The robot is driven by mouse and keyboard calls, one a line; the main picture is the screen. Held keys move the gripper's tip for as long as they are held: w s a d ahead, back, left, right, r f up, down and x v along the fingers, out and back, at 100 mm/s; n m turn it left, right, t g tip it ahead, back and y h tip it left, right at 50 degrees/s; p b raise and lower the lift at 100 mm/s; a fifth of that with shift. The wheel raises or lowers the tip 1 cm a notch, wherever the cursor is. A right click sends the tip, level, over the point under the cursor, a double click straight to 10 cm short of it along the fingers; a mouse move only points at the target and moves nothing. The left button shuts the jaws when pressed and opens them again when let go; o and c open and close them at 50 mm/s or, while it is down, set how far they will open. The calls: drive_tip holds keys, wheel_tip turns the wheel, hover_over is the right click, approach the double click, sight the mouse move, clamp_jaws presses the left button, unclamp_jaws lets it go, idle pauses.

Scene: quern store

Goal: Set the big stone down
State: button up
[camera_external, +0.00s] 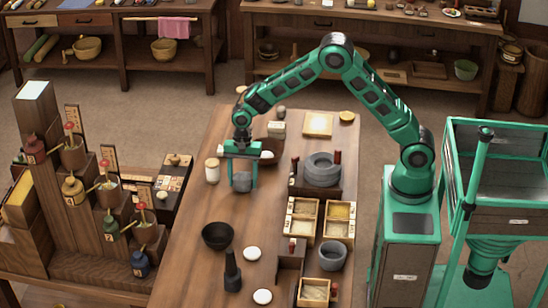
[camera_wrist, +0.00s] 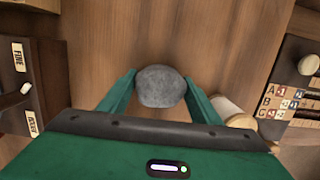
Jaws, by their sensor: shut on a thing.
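A rounded grey stone (camera_external: 242,182) is held between the two fingers of my gripper (camera_external: 243,178), over the wooden table (camera_external: 210,262). The same stone (camera_wrist: 160,86) sits between the green fingertips in the wrist view, with bare wood behind it. My gripper is shut on the stone. In the external view the stone is low, close to the tabletop; I cannot tell whether it touches the wood. The stone's sides are partly covered by the fingers.
A pale lidded jar (camera_external: 212,171) stands just left of my gripper. A grey stone quern (camera_external: 322,168) stands to the right. A black bowl (camera_external: 217,236), a dark pestle-like tool (camera_external: 232,272) and white discs (camera_external: 252,254) are nearer the front. Bare table lies around the stone.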

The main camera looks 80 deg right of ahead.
drive_tip(key=shift+f, duration=0.2)
drive_tip(key=o, duration=1.6)
